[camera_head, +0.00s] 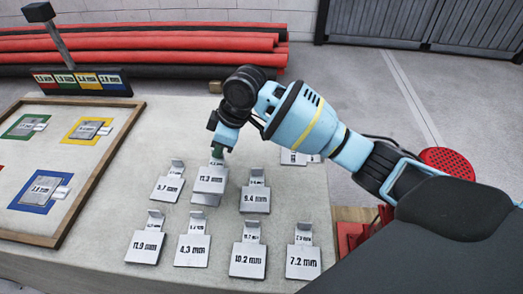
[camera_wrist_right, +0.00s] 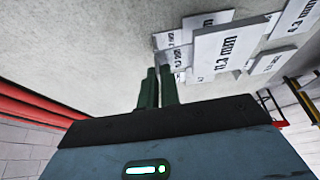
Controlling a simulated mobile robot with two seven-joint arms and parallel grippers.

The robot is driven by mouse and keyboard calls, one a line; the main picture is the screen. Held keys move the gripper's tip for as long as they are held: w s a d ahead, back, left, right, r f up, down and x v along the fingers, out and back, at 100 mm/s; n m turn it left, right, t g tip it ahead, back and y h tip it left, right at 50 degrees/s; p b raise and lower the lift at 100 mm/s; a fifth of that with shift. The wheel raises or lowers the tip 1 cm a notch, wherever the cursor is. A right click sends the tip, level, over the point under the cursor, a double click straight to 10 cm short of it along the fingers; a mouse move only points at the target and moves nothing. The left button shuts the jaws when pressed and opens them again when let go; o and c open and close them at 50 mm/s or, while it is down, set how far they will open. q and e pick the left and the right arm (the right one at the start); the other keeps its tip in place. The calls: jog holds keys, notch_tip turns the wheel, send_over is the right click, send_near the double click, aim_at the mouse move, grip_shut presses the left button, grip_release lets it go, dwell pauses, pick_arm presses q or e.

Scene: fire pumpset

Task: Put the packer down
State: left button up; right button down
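A grey-white packer (camera_head: 210,180), whose label looks like 12.3 mm, is in the back row on the table. My right gripper (camera_head: 217,151) is just above it, its green fingers at the packer's raised tab. In the right wrist view, the fingers of the right gripper (camera_wrist_right: 160,85) are close together at the tab of the packer (camera_wrist_right: 226,46), and look shut on it. The packer overlaps a pale plate edge below it; whether they touch is hard to tell. My left gripper is not in view.
Several other labelled packers surround it, including a 5.7 mm one (camera_head: 167,188), a 9.4 mm one (camera_head: 256,198) and a front row. A wood-framed board (camera_head: 71,229) with coloured squares lies left. Red pipes (camera_head: 140,45) lie behind the table.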

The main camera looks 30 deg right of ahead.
jog(key=b, duration=0.1)
send_over(260, 140)
jog(key=s, duration=0.1)
jog(key=shift+d+f, duration=0.2)
jog(key=shift+f, duration=0.45)
jog(key=f, duration=0.3)
jog(key=shift+d, duration=0.4)
jog(key=shift+f, duration=0.3)
jog(key=shift+f, duration=0.1)
jog(key=c, duration=2.1)
grip_release()
jog(key=shift+f, duration=0.1)
jog(key=o, duration=0.5)
jog(key=p+v, duration=0.1)
jog(key=v, duration=1.1)
jog(key=shift+a+r, duration=0.1)
jog(key=shift+r, duration=0.15)
